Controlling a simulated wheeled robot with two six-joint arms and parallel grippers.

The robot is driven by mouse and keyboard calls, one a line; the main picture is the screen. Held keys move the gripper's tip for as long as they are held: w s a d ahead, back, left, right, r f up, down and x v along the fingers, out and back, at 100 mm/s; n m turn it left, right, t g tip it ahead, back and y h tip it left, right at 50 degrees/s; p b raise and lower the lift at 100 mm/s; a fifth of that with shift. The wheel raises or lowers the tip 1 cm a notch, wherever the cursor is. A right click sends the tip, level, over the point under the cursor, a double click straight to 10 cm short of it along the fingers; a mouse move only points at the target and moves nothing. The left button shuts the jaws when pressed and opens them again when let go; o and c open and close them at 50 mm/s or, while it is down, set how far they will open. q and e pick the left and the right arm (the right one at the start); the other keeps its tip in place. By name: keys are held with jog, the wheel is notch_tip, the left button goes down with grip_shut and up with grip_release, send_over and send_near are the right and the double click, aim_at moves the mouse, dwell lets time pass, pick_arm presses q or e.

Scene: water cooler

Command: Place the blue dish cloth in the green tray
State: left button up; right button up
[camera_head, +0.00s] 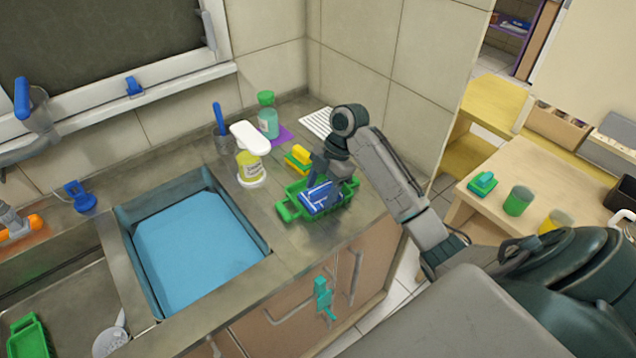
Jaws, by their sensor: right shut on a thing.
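The green tray (290,211) sits on the counter to the right of the sink, near the front edge. The blue dish cloth (321,197) is folded and shows over the tray, within its outline. My right gripper (318,180) points down from above and is shut on the cloth. I cannot tell whether the cloth touches the tray's bottom. The gripper hides part of the cloth and the tray's back side. My left gripper is not in the picture.
A yellow and green sponge (299,158) lies just behind the tray. A white-topped soap dispenser (252,165) and a green bottle (267,118) stand behind left. The sink (200,250) holds blue water.

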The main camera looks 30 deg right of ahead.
aim_at(319, 186)
jog(key=w, duration=0.1)
jog(key=w+d, duration=0.2)
jog(key=shift+w+p, duration=0.35)
jog(key=shift+p, duration=0.05)
jog(key=shift+w+f, duration=0.15)
jog(key=shift+f+p, duration=0.95)
jog(key=shift+f, duration=1)
jog(key=o, duration=0.7)
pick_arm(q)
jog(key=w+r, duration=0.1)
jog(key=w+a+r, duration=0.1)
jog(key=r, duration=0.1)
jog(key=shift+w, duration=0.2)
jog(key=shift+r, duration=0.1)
